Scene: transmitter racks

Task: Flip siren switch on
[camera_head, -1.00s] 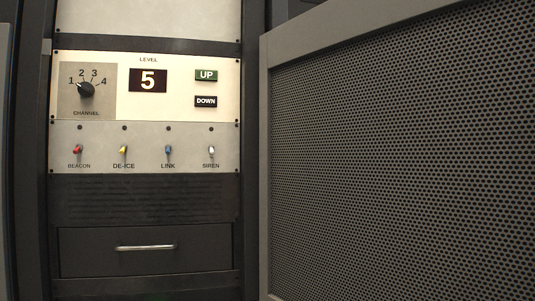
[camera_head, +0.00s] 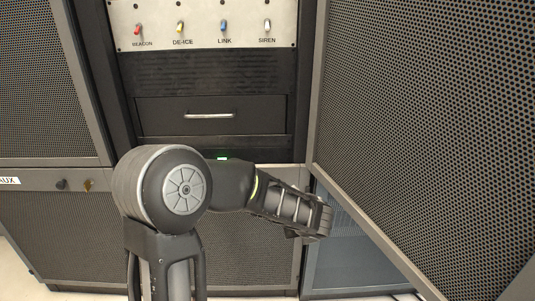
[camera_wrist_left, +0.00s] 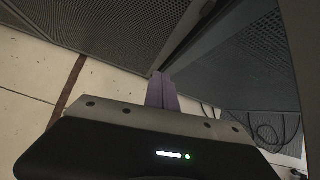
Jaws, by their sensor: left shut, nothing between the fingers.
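The siren switch (camera_head: 267,26) is a small light-tipped toggle at the right end of the switch row, above its SIREN label. Its exact lever position is too small to tell. My left gripper (camera_head: 322,222) is below and to the right of the switch panel, well away from the switch, in front of the lower rack. Its fingers are hard to make out there. In the left wrist view the two fingers (camera_wrist_left: 162,91) are together and empty, pointing toward the lower rack and floor. My right gripper is not in view.
Beacon (camera_head: 138,29), de-ice (camera_head: 180,27) and link (camera_head: 224,26) switches share the row. A drawer with a metal handle (camera_head: 209,115) is below. A perforated door (camera_head: 430,110) stands close on the right. Cables (camera_wrist_left: 266,130) hang at right in the wrist view.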

